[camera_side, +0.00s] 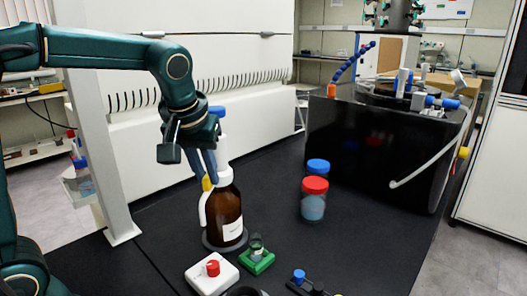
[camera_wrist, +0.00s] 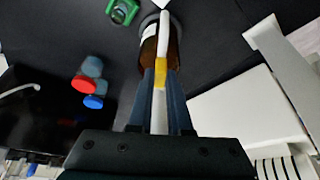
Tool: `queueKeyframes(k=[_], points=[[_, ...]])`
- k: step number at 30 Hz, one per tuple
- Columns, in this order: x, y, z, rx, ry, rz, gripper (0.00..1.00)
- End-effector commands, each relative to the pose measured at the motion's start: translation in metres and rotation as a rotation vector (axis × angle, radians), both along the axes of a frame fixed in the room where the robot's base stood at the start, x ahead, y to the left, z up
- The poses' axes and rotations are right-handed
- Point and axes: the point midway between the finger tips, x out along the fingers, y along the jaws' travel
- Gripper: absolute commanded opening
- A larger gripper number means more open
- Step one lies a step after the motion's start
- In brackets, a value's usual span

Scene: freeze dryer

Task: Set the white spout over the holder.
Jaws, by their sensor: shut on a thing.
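An amber bottle (camera_side: 226,212) with a white top (camera_side: 221,150) and a blue knob (camera_side: 217,111) stands upright on a dark round base. The white spout (camera_side: 203,208) with a yellow band hangs on the bottle's left side. It also shows in the wrist view (camera_wrist: 164,38), in front of the bottle (camera_wrist: 148,50). My gripper (camera_side: 207,172) has its blue fingers on both sides of the spout near the yellow band, shut on it. A green holder (camera_side: 258,264) with a small clear vial stands right of the bottle's foot, apart from the spout. The holder is at the wrist view's top (camera_wrist: 122,12).
A white block with a red knob (camera_side: 212,271) lies in front of the bottle. Red-lidded (camera_side: 314,186) and blue-lidded (camera_side: 318,166) jars stand to the right. A dark rack (camera_side: 310,288) is at the front edge. A large black machine (camera_side: 375,150) stands behind.

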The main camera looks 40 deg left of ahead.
Motion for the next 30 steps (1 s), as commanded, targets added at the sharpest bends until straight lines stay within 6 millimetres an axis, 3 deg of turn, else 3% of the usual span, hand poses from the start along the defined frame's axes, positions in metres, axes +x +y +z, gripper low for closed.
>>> queueKeyframes(k=[8, 30], points=[[0.007, -0.009, 0.001, -0.001, -0.003, 0.124, 0.00], [0.041, -0.030, 0.000, -0.001, 0.000, 0.737, 0.00]])
